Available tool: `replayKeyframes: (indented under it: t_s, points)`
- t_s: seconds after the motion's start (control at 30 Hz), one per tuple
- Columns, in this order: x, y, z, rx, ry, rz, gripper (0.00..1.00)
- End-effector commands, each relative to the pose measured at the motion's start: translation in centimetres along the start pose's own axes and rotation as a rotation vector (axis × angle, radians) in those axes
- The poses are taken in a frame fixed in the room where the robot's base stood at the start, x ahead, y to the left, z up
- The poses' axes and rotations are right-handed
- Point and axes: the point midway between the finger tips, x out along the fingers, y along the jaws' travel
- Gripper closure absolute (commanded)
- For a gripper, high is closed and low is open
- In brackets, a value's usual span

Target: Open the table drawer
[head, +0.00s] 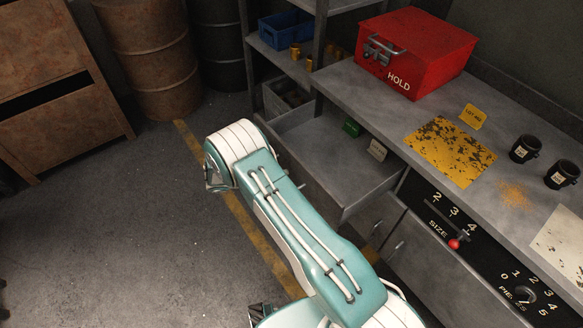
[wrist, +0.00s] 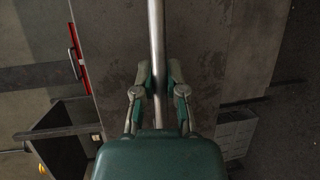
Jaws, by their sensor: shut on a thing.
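The table drawer (head: 325,150) is pulled well out from under the grey worktop in the head view. A green block (head: 351,128) and a small light tag (head: 377,150) are inside it. In the wrist view, my gripper (wrist: 157,88) is shut on the drawer handle (wrist: 156,30), a long metal bar running between the fingers. The grey drawer front (wrist: 205,50) lies behind the bar. In the head view my arm hides the handle and most of my gripper.
A red HOLD box (head: 415,50), a yellow plate (head: 450,151) and two black mugs (head: 525,148) stand on the worktop (head: 380,97). A red-knobbed lever (head: 454,244) is on the right panel. The floor at left is clear.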

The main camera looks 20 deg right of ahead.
Motion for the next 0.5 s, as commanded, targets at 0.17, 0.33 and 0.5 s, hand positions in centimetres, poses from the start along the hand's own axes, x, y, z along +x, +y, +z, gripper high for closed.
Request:
replayKeyframes:
  t_s: [0.17,0.33,0.5]
  points:
    - [-1.9,-0.9,0.9,-0.006,0.003,-0.007,1.00]
    - [-3.1,-1.2,1.4,-0.007,-0.001,-0.001,1.00]
    - [-3.3,-1.3,1.5,-0.007,-0.001,-0.001,1.00]
